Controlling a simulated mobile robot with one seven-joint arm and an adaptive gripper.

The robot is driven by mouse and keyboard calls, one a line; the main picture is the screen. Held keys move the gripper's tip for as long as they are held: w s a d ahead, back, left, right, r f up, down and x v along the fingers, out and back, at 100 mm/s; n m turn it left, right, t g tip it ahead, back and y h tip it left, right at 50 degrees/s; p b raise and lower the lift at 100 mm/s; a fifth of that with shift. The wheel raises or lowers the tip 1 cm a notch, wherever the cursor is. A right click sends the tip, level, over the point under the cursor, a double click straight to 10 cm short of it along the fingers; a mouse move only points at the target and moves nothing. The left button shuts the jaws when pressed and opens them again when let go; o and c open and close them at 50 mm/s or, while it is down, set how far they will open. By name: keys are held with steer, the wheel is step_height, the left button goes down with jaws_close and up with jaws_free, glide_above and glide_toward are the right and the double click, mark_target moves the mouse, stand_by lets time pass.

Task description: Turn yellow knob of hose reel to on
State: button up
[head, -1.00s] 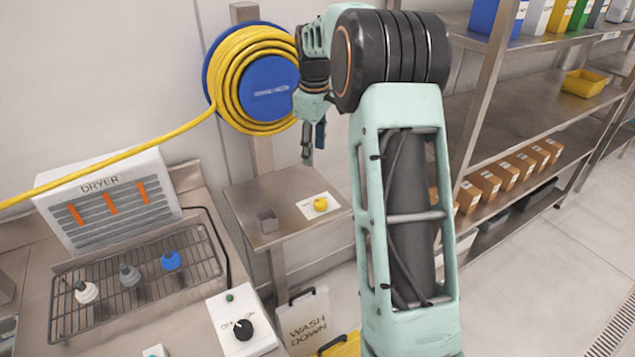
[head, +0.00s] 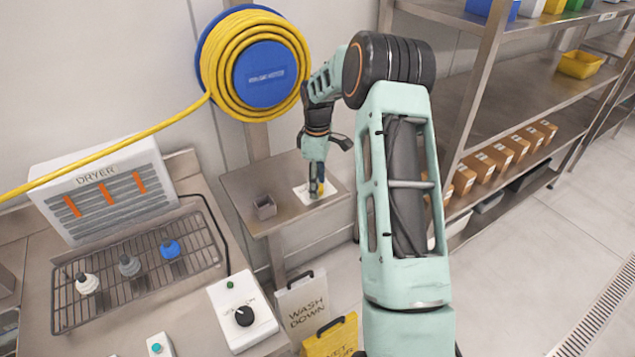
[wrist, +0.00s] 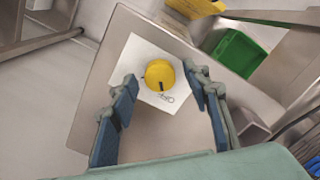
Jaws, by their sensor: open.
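The yellow knob (wrist: 160,75) sits on a white label plate on a small steel shelf below the hose reel. The label by the knob shows lettering that seems to read "OFF", and a dark mark is on the knob's edge. In the head view the knob (head: 320,188) is partly hidden behind my gripper (head: 316,184). My gripper (wrist: 162,103) points down over the shelf in the wrist view, its blue-padded fingers open to either side below the knob, holding nothing. The blue hose reel (head: 265,75) with yellow hose hangs on the wall.
A dryer (head: 100,190), rack and black dial (head: 244,316) are on the left counter. A steel rack with boxes (head: 497,155) stands right. A "wash down" sign (head: 303,310) is below.

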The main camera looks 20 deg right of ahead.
steer(key=shift+f, duration=0.25)
steer(key=c, duration=1.2)
steer(key=shift+o, duration=0.2)
